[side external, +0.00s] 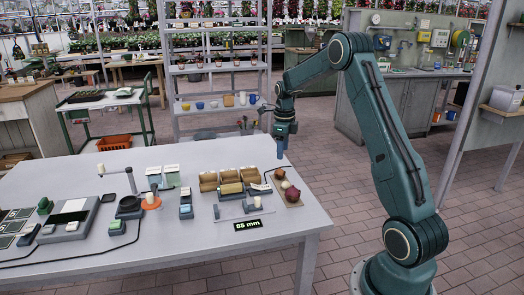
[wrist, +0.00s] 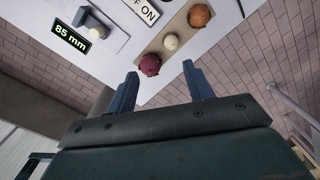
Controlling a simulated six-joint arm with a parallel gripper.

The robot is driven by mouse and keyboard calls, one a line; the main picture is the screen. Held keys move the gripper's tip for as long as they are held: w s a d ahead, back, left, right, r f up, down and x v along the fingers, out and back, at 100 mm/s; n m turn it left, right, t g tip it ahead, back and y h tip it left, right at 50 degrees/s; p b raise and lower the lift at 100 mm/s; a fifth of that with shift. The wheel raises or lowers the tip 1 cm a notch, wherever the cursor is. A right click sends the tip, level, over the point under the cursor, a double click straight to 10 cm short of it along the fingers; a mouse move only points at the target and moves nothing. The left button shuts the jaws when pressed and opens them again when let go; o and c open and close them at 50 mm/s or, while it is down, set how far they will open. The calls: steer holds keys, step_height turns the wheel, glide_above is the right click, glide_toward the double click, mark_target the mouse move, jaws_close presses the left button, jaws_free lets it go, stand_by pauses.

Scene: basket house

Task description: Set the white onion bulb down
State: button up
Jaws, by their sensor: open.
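The white onion bulb (wrist: 171,42) rests on a brown board (wrist: 185,26) between a dark red bulb (wrist: 150,65) and an orange-brown bulb (wrist: 199,15). In the side view the white bulb (side external: 285,184) sits in the same row at the table's right end. My gripper (wrist: 158,86) is open and empty. In the wrist view its two fingers point towards the board, with the red bulb nearest to them. In the side view my gripper (side external: 281,157) hangs above the table's far right edge, clear of the bulbs.
A measuring fixture with an 85 mm display (side external: 247,225) stands left of the board. Several open tan bins (side external: 208,182) and a roller stand beside it. More small devices and cables cover the left of the white table (side external: 190,262). The table's front right is bare.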

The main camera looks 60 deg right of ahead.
steer(key=s+a+r+n+t, duration=0.1)
steer(key=s+a+r+n, duration=0.3)
steer(key=a+r+n, duration=0.5)
steer(key=s+a+r+n+t, duration=0.25)
steer(key=a+r+n, duration=0.4)
steer(key=a, duration=0.45)
steer(key=s+a+n+t, duration=0.2)
steer(key=s+a+n, duration=1)
steer(key=s+n, duration=0.5)
steer(key=shift+s+a+f+n, duration=0.2)
steer(key=shift+a+f+n, duration=0.1)
steer(key=shift+n, duration=0.25)
